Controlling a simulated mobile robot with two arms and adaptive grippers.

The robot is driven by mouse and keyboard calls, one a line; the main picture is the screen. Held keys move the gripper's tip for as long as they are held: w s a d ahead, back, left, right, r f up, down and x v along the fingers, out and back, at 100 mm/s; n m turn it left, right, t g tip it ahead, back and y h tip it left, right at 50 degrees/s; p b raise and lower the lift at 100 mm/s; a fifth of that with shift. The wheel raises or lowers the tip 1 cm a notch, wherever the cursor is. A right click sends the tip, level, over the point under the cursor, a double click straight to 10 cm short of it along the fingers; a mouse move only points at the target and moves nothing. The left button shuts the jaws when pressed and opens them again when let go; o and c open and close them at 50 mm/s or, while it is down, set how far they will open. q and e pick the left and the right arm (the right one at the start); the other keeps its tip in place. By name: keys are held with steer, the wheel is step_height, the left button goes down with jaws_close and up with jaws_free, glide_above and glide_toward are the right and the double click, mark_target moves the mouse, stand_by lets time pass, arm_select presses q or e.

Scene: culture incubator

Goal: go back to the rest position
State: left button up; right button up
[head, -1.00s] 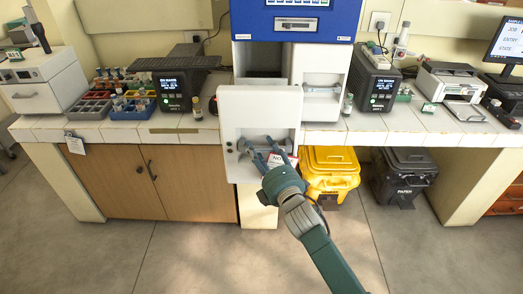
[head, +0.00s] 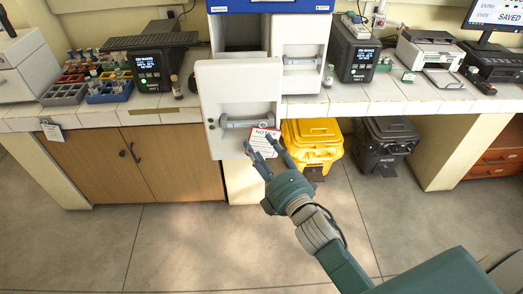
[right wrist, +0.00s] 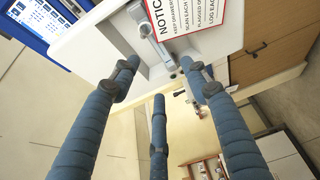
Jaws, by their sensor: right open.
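My right gripper (head: 260,145) is open and empty, its fingers spread, just below and in front of the white drawer front (head: 238,88) in the head view. The drawer front stands out from the blue and white incubator (head: 268,5). Its grey bar handle (head: 250,123) is clear of my fingers. A red-edged notice card (head: 264,138) hangs below the handle, partly behind a finger. In the right wrist view my open fingers (right wrist: 158,72) point at the handle (right wrist: 150,35) and the notice card (right wrist: 182,14), with nothing between them. My left gripper is not in view.
The bench (head: 130,117) carries tube racks (head: 108,90), dark display units (head: 150,62) and a printer (head: 430,52). Yellow (head: 312,140) and dark (head: 385,140) bins stand under it. The floor in front is open. A monitor at right reads "SAVED".

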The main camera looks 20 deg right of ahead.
steer(key=shift+s, duration=0.1)
stand_by(0.4)
step_height(320, 180, down, 20)
steer(key=s+d+m+g+b, duration=0.1)
steer(key=s+m+g, duration=0.1)
steer(key=m+g, duration=0.2)
steer(key=s+d+f+m+g, duration=0.15)
steer(key=s+f, duration=0.25)
steer(key=f, duration=0.4)
steer(key=s+f+m+g+h+b, duration=0.1)
steer(key=s+f+m+g, duration=0.1)
steer(key=s+f, duration=0.4)
steer(key=s+f+m+g, duration=0.2)
steer(key=s+f, duration=0.1)
steer(key=f, duration=0.6)
steer(key=s+f+m+g, duration=0.2)
steer(key=s+f, duration=0.4)
steer(key=s, duration=0.5)
steer(key=s+d+f+m+g+b, duration=0.1)
steer(key=s+f+m+g, duration=0.2)
steer(key=s+f, duration=0.4)
steer(key=s+d+f+m+g, duration=0.1)
steer(key=s+f, duration=0.6)
steer(key=s, duration=0.8)
steer(key=shift+s+d+m+g+h, duration=0.15)
steer(key=shift+s+m+g+h, duration=0.2)
steer(key=shift+m+g, duration=0.35)
